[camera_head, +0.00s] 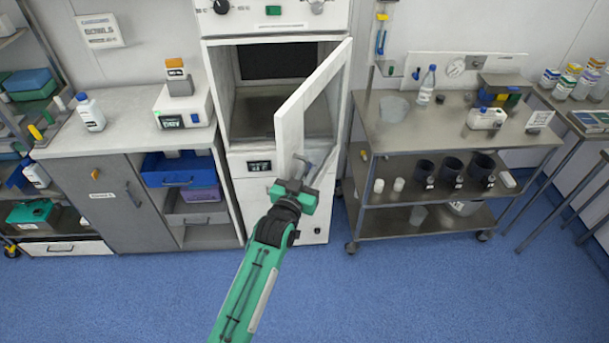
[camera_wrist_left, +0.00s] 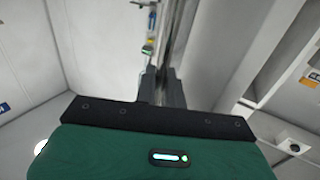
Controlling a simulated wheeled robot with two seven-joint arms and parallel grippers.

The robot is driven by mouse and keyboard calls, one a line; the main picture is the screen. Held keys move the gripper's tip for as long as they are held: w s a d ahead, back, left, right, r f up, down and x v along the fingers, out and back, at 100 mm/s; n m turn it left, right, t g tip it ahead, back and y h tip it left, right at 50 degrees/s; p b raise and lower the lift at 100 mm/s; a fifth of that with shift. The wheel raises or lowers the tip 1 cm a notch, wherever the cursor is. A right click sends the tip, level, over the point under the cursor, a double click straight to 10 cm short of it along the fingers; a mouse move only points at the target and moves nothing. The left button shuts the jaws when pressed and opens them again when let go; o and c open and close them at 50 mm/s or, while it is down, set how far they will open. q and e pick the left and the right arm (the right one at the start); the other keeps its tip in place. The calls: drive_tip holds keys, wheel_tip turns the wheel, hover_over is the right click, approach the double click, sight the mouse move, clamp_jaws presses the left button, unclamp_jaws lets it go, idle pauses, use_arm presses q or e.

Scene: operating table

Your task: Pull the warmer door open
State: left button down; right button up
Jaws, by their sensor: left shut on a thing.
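The warmer (camera_head: 226,84) is a tall white cabinet in the middle of the head view. Its upper door (camera_head: 288,121), white-framed with a window, stands partly open and swung out, hinged on the right. The dark inside of the upper chamber shows. My left gripper (camera_head: 304,172) is at the lower part of the door by a grey metal handle and is shut on it. In the left wrist view the dark fingers (camera_wrist_left: 162,88) close around a thin upright grey piece, the handle (camera_wrist_left: 174,45). The exact grip is partly hidden. My right gripper is not in view.
A steel cart (camera_head: 380,140) with bottles and dark cups stands close on the right of the warmer. A counter with a grey cabinet (camera_head: 105,208) and blue bins (camera_head: 168,172) stands on the left. The blue floor (camera_head: 400,290) in front is clear.

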use_arm(q)
drive_tip(key=shift+w+r, duration=0.1)
drive_tip(key=shift+r, duration=0.2)
